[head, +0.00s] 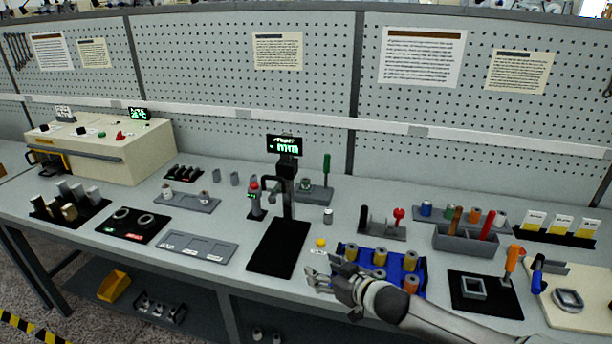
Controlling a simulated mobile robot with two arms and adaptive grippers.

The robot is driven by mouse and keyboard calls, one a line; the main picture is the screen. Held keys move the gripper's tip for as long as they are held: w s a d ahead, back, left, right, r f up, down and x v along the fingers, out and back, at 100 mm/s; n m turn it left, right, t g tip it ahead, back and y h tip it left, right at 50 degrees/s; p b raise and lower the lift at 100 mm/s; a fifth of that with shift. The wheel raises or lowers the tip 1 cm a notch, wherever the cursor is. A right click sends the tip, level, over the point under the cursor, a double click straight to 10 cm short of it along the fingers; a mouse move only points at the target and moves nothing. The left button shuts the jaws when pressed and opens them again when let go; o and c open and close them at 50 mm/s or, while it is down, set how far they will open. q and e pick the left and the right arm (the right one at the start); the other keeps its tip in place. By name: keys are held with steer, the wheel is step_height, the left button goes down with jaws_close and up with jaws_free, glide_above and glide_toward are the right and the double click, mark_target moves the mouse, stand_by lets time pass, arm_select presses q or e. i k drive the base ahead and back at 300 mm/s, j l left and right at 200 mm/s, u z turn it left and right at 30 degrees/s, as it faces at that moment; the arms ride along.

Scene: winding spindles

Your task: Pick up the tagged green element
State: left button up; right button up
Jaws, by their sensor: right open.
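A small green element (449,212) stands in a row with blue, orange and white ones on a grey holder behind the grey tool bin, at the right of the bench. It is too small to tell whether it bears a tag. My right gripper (316,281) is open and empty at the front edge of the bench, left of the blue tray (422,289). It is well in front and to the left of the green element. A small green part (305,184) also shows on a grey fixture near the middle. My left gripper is not in view.
The blue tray holds several spools (380,257) close to my right arm. The grey tool bin (452,239) with upright handles and a grey block with a red knob (399,214) stand behind it. A black display stand (287,200) rises left of my gripper.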

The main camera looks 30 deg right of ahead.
mark_target(305, 182)
steer(key=i+l, duration=1.1)
steer(key=l, duration=0.1)
